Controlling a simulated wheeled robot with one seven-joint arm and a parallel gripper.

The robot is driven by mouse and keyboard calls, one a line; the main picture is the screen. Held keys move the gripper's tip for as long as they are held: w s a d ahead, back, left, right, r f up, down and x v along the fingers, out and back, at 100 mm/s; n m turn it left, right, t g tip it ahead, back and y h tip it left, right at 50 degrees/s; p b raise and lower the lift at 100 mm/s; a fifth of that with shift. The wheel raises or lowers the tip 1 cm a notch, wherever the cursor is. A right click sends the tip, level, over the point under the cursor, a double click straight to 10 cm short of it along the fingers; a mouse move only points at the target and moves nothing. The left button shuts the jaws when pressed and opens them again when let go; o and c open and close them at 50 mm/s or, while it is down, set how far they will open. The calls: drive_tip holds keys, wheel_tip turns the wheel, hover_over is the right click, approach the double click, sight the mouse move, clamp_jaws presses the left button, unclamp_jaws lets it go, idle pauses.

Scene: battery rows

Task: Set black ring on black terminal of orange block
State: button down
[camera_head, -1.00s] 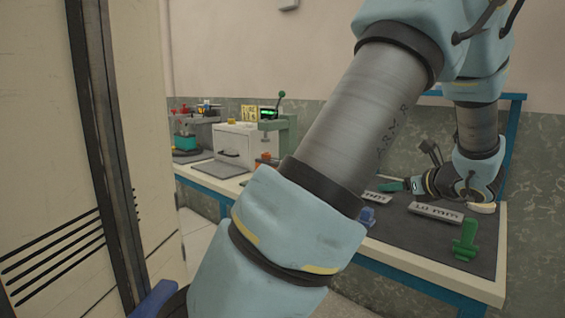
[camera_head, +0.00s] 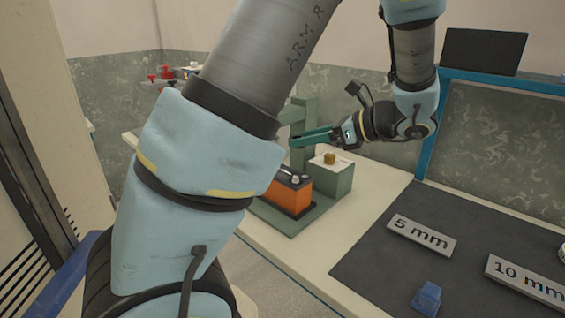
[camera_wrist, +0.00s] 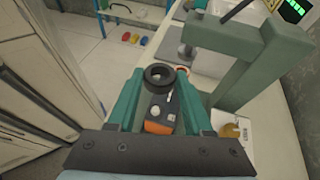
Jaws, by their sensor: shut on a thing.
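The orange block (camera_head: 290,197), with a dark top, stands on a green base on the bench. It also shows in the wrist view (camera_wrist: 158,127), below and between my fingers, with a pale round terminal (camera_wrist: 154,112) on top. Which terminal is the black one I cannot tell. My gripper (camera_head: 294,141) is above the block, level and pointing left in the head view. In the wrist view my gripper (camera_wrist: 160,78) is shut on the black ring (camera_wrist: 159,70) at its fingertips. The ring is apart from the block and hides part of it. I cannot make the ring out in the head view.
A green upright frame (camera_head: 301,112) rises close beside my gripper and the block. A white-topped green box with a brass knob (camera_head: 329,159) stands to the right. A dark mat (camera_head: 385,262) holds size labels and a blue stand (camera_head: 427,298).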

hover_over(297, 177)
drive_tip(key=d, duration=0.2)
wheel_tip(297, 177, down, 5)
drive_tip(key=shift+s+a+f+p, duration=0.1)
drive_tip(key=shift+s+f+p, duration=0.05)
drive_tip(key=shift+f, duration=0.65)
drive_tip(key=shift+s+a+f+p, duration=0.1)
drive_tip(key=shift+s+f+p, duration=0.1)
drive_tip(key=shift+f, duration=0.55)
drive_tip(key=shift+s+f+p, duration=0.1)
drive_tip(key=shift+f+p, duration=0.05)
drive_tip(key=shift+f, duration=0.65)
drive_tip(key=shift+f, duration=0.1)
drive_tip(key=shift+c, duration=1.5)
unclamp_jaws()
drive_tip(key=b+v, duration=0.2)
drive_tip(key=v, duration=1)
